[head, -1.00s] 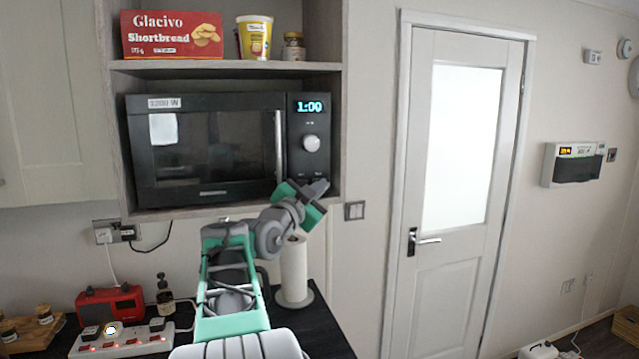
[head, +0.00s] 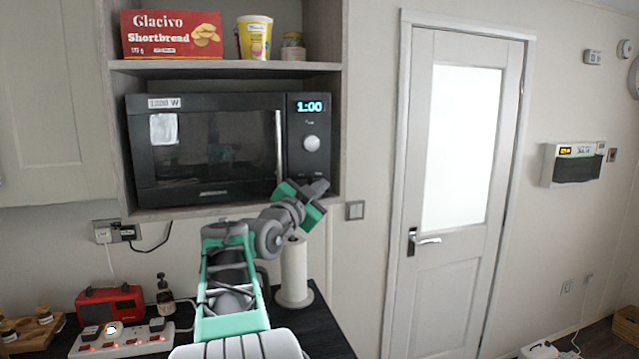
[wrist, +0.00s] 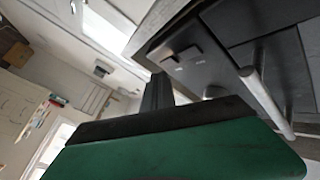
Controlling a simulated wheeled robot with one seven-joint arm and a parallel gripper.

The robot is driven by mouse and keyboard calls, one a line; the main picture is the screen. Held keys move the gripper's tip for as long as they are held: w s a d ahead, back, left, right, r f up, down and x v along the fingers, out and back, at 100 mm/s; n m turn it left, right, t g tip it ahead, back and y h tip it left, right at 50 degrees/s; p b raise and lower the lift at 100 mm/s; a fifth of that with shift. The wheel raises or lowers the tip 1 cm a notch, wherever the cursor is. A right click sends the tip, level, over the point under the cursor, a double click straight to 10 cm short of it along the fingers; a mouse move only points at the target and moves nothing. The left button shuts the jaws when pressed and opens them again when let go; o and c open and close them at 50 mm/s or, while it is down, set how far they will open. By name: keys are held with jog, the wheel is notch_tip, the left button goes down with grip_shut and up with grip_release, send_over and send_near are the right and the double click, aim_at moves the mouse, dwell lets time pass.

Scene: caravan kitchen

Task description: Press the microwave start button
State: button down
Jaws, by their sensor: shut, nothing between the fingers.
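The black microwave (head: 205,150) sits in a wall shelf, and its display reads 1:00. Its control panel has a round silver knob (head: 311,143), and low on the panel small buttons are partly hidden behind my gripper. My gripper (head: 319,186) is shut and empty, in front of the panel's lower part. I cannot tell whether the fingertips touch a button.
The silver door handle (head: 279,146) is left of the panel, and it also shows in the wrist view (wrist: 264,98). A paper towel roll (head: 293,272) stands on the counter below my gripper. A shortbread box (head: 172,35) and a yellow tub (head: 255,38) stand on the shelf above.

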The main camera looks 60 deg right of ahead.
jog(key=shift+w, duration=0.1)
jog(key=shift+w+d, duration=0.2)
jog(key=shift+d, duration=0.1)
